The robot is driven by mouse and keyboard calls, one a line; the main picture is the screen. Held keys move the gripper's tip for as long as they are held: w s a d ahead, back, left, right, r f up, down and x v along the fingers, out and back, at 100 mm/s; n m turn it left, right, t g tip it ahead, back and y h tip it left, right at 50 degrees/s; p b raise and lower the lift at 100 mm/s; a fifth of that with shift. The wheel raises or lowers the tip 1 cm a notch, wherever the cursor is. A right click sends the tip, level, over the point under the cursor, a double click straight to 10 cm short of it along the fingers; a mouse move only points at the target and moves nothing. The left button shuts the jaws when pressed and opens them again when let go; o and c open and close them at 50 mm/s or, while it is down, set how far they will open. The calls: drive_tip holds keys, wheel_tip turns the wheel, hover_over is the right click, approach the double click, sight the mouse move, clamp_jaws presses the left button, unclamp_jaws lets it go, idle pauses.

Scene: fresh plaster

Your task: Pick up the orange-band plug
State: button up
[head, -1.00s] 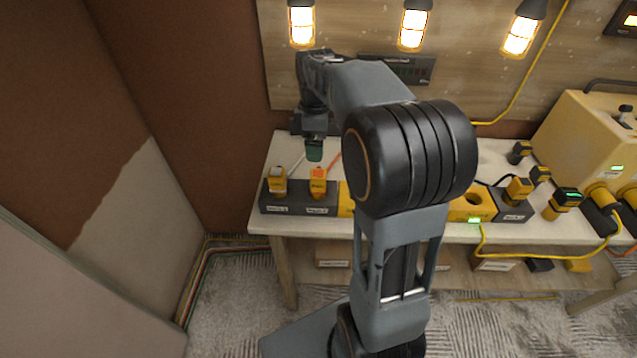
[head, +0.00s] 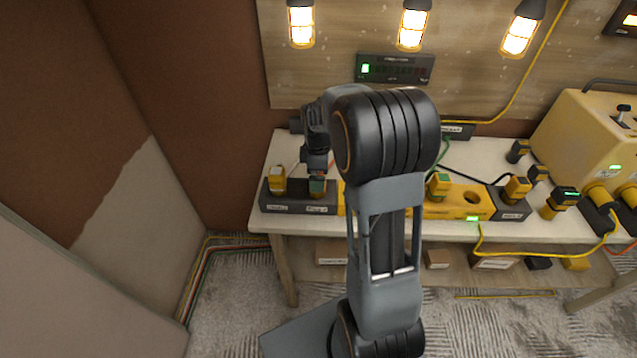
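My gripper (head: 317,183) is lowered at the second socket of the grey holder (head: 292,208) at the left end of the table. Its greenish fingertips are at the orange-band plug there and cover most of it. A little of the plug's yellow body (head: 317,195) shows below the fingertips. The plug appears to stand in the holder. I cannot tell from this view whether the fingers are closed on it.
A white-band yellow plug (head: 278,180) stands close to the left in the same holder. A yellow socket strip (head: 455,208) with a green-band plug (head: 439,184) is to the right. More plugs and a yellow power unit (head: 590,140) stand further right.

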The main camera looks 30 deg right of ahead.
drive_tip(key=shift+f, duration=0.55)
drive_tip(key=shift+c, duration=0.2)
drive_tip(key=c, duration=1)
drive_tip(key=shift+c, duration=0.2)
drive_tip(key=shift+r, duration=0.5)
wheel_tip(320, 180, up, 2)
drive_tip(key=shift+r, duration=0.15)
drive_tip(key=s+a+r+b, duration=0.2)
drive_tip(key=s+a+r, duration=0.5)
drive_tip(key=s, duration=0.5)
wheel_tip(320, 180, up, 3)
drive_tip(key=shift+s+f, duration=0.15)
